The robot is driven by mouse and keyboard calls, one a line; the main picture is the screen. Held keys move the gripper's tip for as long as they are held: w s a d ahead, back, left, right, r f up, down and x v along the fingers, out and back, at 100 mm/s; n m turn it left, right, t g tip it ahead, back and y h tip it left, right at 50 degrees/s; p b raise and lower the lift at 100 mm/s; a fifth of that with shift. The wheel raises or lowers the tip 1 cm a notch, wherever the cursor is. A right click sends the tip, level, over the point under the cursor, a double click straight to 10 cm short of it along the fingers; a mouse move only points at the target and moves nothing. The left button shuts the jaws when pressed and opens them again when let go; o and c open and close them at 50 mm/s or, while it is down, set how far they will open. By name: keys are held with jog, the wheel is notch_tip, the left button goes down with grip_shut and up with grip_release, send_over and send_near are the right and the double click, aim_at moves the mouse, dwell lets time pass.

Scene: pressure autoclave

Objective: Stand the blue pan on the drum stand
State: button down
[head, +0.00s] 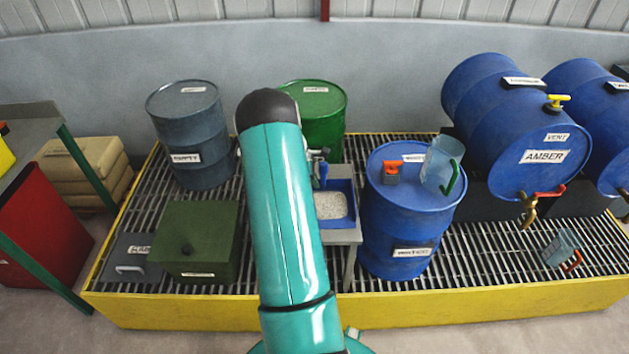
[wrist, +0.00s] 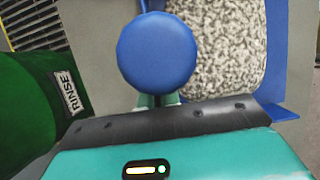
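The blue pan (head: 347,188) holds pale granules and sits level on a small grey stand (head: 342,236) between the green drum and the upright blue drum. In the wrist view the blue pan (wrist: 276,60) fills the upper right. A blue upright handle (head: 323,174) with a round top (wrist: 158,52) rises at its left side. My gripper (head: 319,156) is at this handle, pointing down. In the wrist view my gripper (wrist: 158,101) shows just below the round top, which hides the fingertips, so its grip is unclear. A black support (head: 478,206) lies under the AMBER drum.
An upright blue drum (head: 398,235) stands close right of the pan, carrying a clear jug (head: 440,163) and an orange-red fitting (head: 392,172). The green drum (head: 325,105) stands behind. The AMBER drum's tap (head: 530,205) hangs over the grating; a small jug (head: 560,249) is below right.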

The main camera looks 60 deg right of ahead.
jog(key=shift+f, duration=0.15)
jog(key=c, duration=1.6)
grip_release()
